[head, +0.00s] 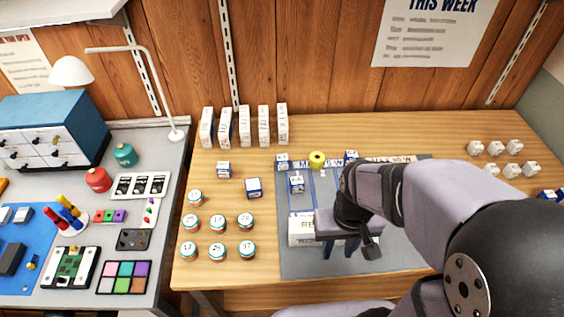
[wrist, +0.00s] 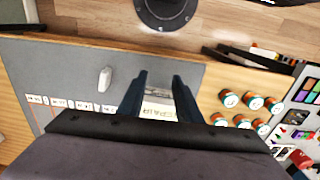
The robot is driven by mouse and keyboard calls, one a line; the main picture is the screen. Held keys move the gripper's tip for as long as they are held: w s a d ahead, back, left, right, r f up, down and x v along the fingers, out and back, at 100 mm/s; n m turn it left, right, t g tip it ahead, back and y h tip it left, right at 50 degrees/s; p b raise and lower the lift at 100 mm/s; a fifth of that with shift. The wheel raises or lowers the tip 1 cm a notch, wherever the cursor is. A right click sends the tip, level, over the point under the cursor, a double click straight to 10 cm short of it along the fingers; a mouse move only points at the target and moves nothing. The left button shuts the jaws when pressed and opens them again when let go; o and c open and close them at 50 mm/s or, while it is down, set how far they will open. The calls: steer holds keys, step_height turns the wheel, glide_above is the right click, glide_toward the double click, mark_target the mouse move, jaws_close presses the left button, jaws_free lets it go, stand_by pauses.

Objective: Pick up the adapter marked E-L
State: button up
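My gripper (head: 340,250) hangs over the front of the grey mat (head: 300,264), its two dark fingers apart. In the wrist view my gripper (wrist: 158,84) is open, with nothing seen held between the fingers. Several small white blocks, possibly adapters (head: 495,148), stand at the right end of the wooden table, away from my gripper. Their marks are too small to read, so I cannot tell which is E-L. A small white object (wrist: 104,79) lies on the mat in the wrist view; no mark is readable on it.
A white lettered box or tray (head: 301,230) lies under my gripper, partly hidden. My arm covers the mat's right side.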

steer(key=o, duration=0.6)
steer(key=shift+o, duration=0.2)
steer(key=shift+w, duration=0.1)
steer(key=n+t+y+b, duration=0.1)
steer(key=t+b, duration=0.6)
steer(key=t, duration=0.7)
glide_above(283, 160)
steer(key=s, duration=0.3)
step_height(283, 160, down, 4)
steer(key=shift+g, duration=0.3)
steer(key=shift+w+d+f+p, duration=0.15)
steer(key=shift+f+p, duration=0.15)
steer(key=shift+f, duration=1.45)
steer(key=shift+w+a+f+p, duration=0.1)
steer(key=shift+f+p, duration=0.15)
steer(key=shift+f, duration=1.45)
